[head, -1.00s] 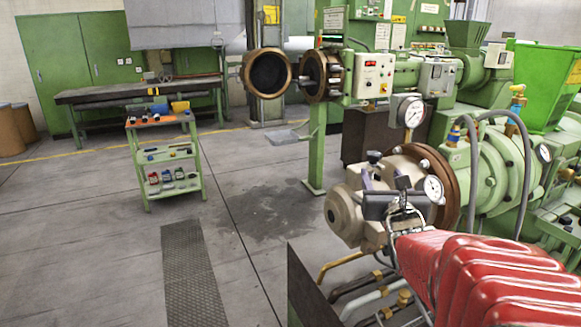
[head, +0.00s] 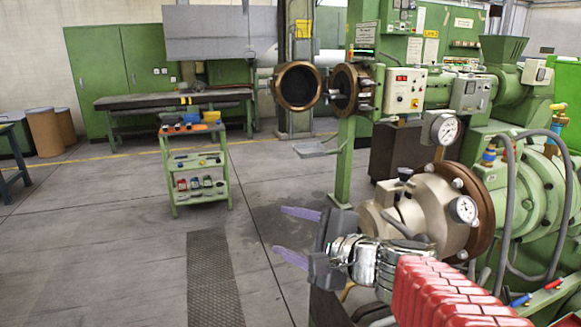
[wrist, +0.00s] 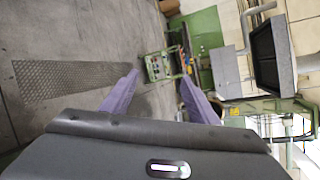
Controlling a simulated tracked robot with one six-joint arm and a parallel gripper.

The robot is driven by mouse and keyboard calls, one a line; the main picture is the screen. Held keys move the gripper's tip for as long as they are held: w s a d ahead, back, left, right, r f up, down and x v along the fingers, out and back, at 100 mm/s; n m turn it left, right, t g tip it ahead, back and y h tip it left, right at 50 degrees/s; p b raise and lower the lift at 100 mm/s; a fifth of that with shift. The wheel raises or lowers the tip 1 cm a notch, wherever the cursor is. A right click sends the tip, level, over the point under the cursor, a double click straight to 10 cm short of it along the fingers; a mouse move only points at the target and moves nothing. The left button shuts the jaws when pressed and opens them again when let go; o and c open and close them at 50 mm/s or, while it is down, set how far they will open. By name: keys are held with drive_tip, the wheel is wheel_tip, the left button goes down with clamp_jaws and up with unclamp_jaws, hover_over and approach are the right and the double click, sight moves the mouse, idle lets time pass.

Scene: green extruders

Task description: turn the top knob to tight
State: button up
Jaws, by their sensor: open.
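A small black knob (head: 405,173) stands on top of the beige extruder head (head: 418,205) in the head view. I cannot read its setting. My gripper (head: 285,232) is in front of the head's lower left part, with its purple fingers pointing left, away from the knob. The fingers are apart with nothing between them. The gripper lies below and left of the knob and hides part of the head's lower side. In the wrist view my gripper (wrist: 158,80) points towards the open floor and a distant cart; no knob shows there.
Pressure gauges (head: 445,128) and grey hoses (head: 512,190) sit close around the head. A second extruder with an open round flange (head: 298,86) stands behind. A green tool cart (head: 196,165) stands at left. The floor between is clear.

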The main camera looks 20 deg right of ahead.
drive_tip(key=s+a+f+n+g, duration=0.4)
drive_tip(key=s+a+f+n, duration=0.1)
drive_tip(key=s+a+n, duration=0.15)
drive_tip(key=s+d+f+n+g+h, duration=0.2)
drive_tip(key=s+d+f+n+h, duration=0.1)
drive_tip(key=s+n, duration=0.2)
drive_tip(key=s+d+f+n+g+h, duration=0.2)
drive_tip(key=s+d+f+n, duration=0.1)
drive_tip(key=s+n, duration=0.3)
drive_tip(key=shift+s+d+f+n+h, duration=0.25)
drive_tip(key=shift+d+n+h, duration=0.15)
drive_tip(key=shift+n, duration=0.35)
drive_tip(key=shift+a, duration=0.1)
